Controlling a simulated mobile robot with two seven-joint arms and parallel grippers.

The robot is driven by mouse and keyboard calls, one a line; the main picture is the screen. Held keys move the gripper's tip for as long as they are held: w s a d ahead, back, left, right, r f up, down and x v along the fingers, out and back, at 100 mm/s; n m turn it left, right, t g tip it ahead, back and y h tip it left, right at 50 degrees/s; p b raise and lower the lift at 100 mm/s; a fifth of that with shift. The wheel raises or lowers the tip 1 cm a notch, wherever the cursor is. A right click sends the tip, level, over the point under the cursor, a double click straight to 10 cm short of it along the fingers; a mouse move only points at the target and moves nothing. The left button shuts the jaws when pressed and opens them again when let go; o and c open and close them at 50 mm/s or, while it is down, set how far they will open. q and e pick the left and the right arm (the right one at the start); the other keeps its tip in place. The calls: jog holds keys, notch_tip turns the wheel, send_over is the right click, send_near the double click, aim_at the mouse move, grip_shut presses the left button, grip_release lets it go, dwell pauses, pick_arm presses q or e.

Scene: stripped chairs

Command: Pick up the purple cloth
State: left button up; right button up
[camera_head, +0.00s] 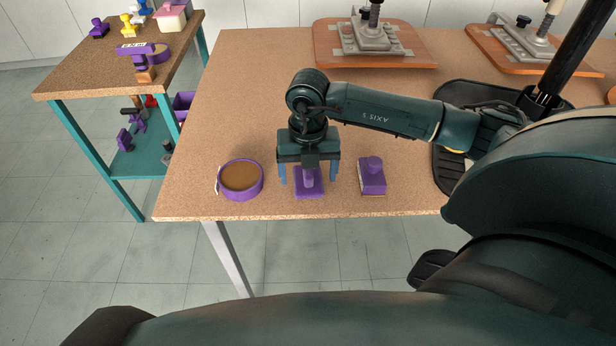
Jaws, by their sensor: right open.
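My right gripper (308,180) is open and points down, its two blue fingers apart on either side of a purple item (309,191). That item has a flat square base and a raised knob, and lies near the table's front edge. The gripper partly hides it, and I cannot tell for sure that it is the cloth. A round purple tin with brown contents (241,178) stands to the left. My left gripper is not in view.
Wooden boards with metal clamps (375,50) sit at the back. A side table (70,78) at the left, with a teal lower shelf, holds several small purple, yellow and pink items.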

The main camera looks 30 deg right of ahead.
jog(key=shift+f, duration=0.35)
jog(key=shift+c, duration=0.3)
jog(key=c, duration=1)
notch_tip(320, 180, up, 10)
jog(key=shift+r, duration=0.1)
jog(key=o, duration=0.5)
jog(key=shift+c, duration=0.2)
jog(key=c, duration=0.4)
